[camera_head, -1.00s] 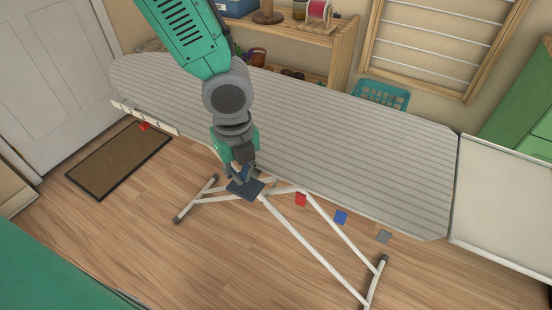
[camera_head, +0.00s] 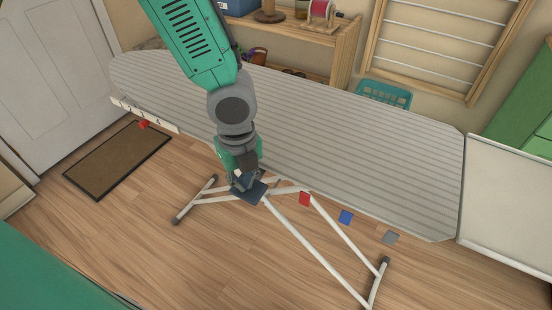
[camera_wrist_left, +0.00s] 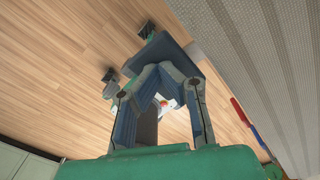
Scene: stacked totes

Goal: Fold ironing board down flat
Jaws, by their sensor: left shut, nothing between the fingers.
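The ironing board (camera_head: 330,150) stands unfolded, with a grey striped top and crossed white legs (camera_head: 316,243) on the floor. My left gripper (camera_head: 246,184) is at the board's near edge, above the crossing of the legs, and hides part of the frame there. In the left wrist view its fingers (camera_wrist_left: 160,68) come together at the tips with nothing between them. The board's top (camera_wrist_left: 270,60) lies to the right in that view. My right gripper is not in view.
A wooden shelf (camera_head: 345,50) and a teal basket (camera_head: 384,94) stand behind the board. A brown mat (camera_head: 118,160) lies at the left by a white door (camera_head: 45,75). A white panel (camera_head: 515,195) stands at the right end. The front floor (camera_head: 215,265) is clear.

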